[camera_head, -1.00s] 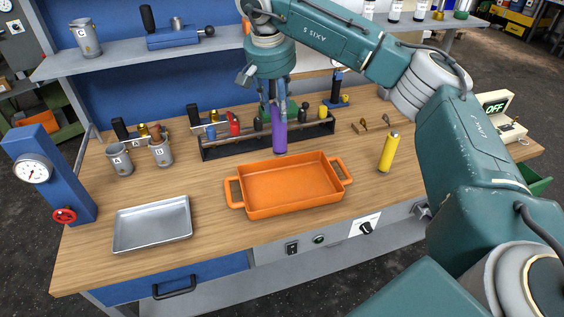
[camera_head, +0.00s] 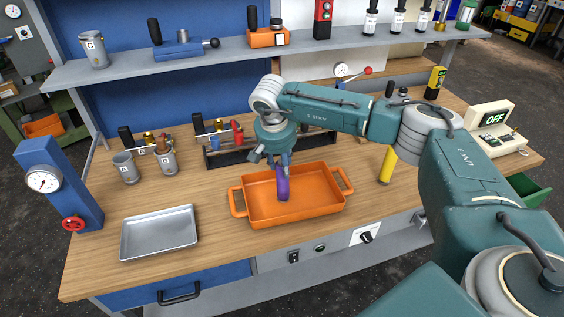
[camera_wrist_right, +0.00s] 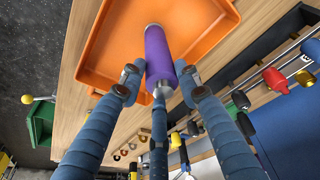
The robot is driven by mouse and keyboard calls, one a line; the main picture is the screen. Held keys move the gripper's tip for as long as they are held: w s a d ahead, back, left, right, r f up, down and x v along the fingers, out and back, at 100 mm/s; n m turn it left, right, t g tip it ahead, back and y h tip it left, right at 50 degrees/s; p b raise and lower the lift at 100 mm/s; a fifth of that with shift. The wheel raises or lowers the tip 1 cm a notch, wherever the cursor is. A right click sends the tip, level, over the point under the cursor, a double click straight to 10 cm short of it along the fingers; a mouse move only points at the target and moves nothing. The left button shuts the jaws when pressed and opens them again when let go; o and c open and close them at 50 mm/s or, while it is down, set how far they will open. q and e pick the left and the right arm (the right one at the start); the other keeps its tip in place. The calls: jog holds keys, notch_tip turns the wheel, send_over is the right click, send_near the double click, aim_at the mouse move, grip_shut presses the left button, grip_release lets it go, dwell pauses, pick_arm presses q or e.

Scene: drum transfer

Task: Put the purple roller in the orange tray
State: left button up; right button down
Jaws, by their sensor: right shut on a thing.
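The purple roller (camera_head: 283,183) hangs upright from my right gripper (camera_head: 279,158), over the inside of the orange tray (camera_head: 262,218). In the right wrist view the fingers of my right gripper (camera_wrist_right: 162,90) close around the metal end of the purple roller (camera_wrist_right: 158,58), and the orange tray (camera_wrist_right: 200,50) lies beyond it. I cannot tell whether the roller's lower end touches the tray floor. The tray is otherwise empty. My left gripper is not in view.
A grey metal tray (camera_head: 158,232) lies to the left on the wooden bench (camera_head: 215,245). A tool rack (camera_head: 228,158) stands behind the orange tray. A yellow cylinder (camera_head: 387,166) stands to the right. A blue gauge post (camera_head: 60,188) is at far left.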

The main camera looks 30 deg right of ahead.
jog(key=c, duration=1.2)
grip_release()
jog(key=shift+r, duration=0.15)
jog(key=shift+a+r, duration=0.1)
jog(key=shift+r, duration=0.15)
jog(key=b+v, duration=0.3)
jog(key=v, duration=0.8)
jog(key=shift+r, duration=0.2)
